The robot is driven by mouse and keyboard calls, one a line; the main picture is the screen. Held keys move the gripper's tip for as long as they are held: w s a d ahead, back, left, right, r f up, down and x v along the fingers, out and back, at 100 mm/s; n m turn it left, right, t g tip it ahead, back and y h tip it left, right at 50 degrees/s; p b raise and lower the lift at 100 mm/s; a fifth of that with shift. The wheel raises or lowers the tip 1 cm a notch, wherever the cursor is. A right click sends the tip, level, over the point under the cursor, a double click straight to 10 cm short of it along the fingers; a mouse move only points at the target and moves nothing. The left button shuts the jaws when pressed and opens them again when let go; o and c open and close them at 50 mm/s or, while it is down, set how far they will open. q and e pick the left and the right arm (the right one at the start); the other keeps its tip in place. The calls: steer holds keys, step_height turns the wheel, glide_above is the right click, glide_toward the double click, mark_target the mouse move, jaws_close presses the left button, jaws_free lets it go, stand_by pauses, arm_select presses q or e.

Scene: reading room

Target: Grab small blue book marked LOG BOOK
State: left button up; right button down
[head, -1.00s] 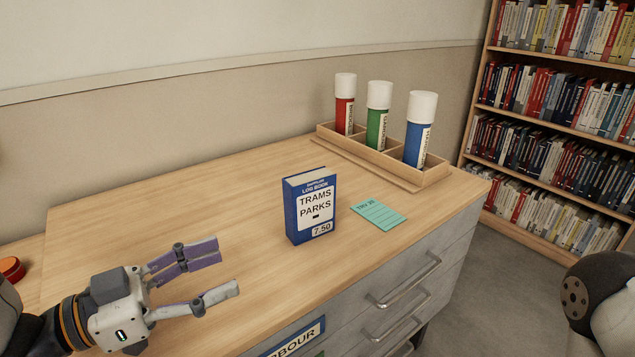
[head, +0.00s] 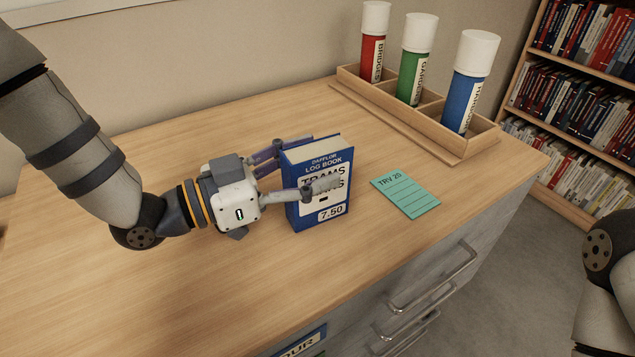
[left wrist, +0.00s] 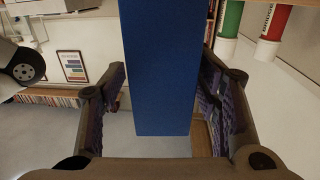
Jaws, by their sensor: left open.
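The small blue book (head: 340,217) marked LOG BOOK stands upright on the wooden desk top, with a white label reading TRAMS, PARKS and 7.50. My left gripper (head: 302,165) is open around it, one finger across the front cover and the other behind the book. The near finger hides part of the label. In the left wrist view the blue spine (left wrist: 162,75) rises between the two open fingers, with a gap visible on each side. My right gripper is out of view; only part of my right arm shows at the right edge.
A teal card (head: 407,197) lies on the desk right of the book. Behind it a wooden tray (head: 468,150) holds red (head: 373,58), green (head: 411,75) and blue (head: 461,103) white-capped tubes. Drawers with handles (head: 432,280) are below the desk's front edge. A bookcase (head: 560,128) stands at right.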

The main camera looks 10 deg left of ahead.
arm_select(q)
steer(key=shift+x, duration=0.75)
jaws_close()
steer(key=shift+r, duration=0.1)
